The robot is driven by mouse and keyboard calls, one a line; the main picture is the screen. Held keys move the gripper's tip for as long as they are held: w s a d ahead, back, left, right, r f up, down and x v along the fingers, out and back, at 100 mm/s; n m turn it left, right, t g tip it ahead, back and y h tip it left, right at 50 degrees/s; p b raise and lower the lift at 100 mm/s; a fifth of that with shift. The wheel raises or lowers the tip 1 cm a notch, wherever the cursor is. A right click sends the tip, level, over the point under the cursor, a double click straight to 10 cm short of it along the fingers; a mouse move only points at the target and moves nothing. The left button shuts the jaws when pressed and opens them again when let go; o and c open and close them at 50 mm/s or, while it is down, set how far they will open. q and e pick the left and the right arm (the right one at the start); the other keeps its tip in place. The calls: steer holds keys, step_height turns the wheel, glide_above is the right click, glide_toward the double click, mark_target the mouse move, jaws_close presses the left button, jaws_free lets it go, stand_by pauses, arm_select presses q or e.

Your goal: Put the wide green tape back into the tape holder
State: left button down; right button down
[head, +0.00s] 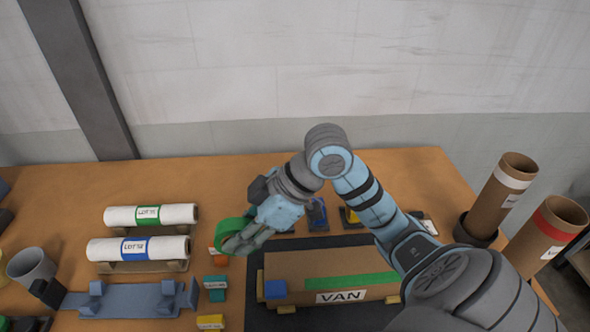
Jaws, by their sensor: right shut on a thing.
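My right gripper (240,242) is shut on a green tape ring (230,227), left of the middle of the head view. The tape is held above the table, and the fingers hide part of it. A blue-grey stand (130,303) with several raised blocks lies at the lower left; it may be the tape holder, but I cannot tell for sure. The tape is apart from it, to its upper right.
A cardboard box (330,272) marked VAN, with a green strip, lies on a dark mat (257,316). Two white rolls (150,215) (110,250) lie at the left. Cardboard tubes (500,195) stand at the right.

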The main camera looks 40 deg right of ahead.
steer(key=c, duration=2.4)
jaws_free()
steer(key=shift+m+h, duration=0.4)
steer(key=shift+h, duration=0.3)
steer(key=w+d, duration=0.2)
steer(key=w+d+r+p, duration=0.1)
steer(key=w+d, duration=0.4)
steer(key=shift+w+d+r+p, duration=0.25)
steer(key=shift+w+d+p, duration=0.05)
steer(key=shift+w+d, duration=0.1)
steer(key=c, duration=2.4)
jaws_free()
steer(key=shift+g+h, duration=0.7)
steer(key=shift+g, duration=0.2)
steer(key=w+d, duration=0.1)
steer(key=d, duration=0.2)
steer(key=w+d+p, duration=0.1)
steer(key=d, duration=0.3)
steer(key=w+d, duration=0.2)
steer(key=d, duration=0.2)
steer(key=shift+d+f+p, duration=0.2)
steer(key=shift+f+p, duration=0.1)
steer(key=shift+p, duration=0.05)
step_height(320, 180, down, 12)
steer(key=b, duration=1.1)
steer(key=shift+d+r, duration=0.2)
steer(key=shift+r, duration=0.05)
step_height(320, 180, down, 8)
steer(key=shift+f, duration=0.25)
steer(key=shift+f, duration=0.1)
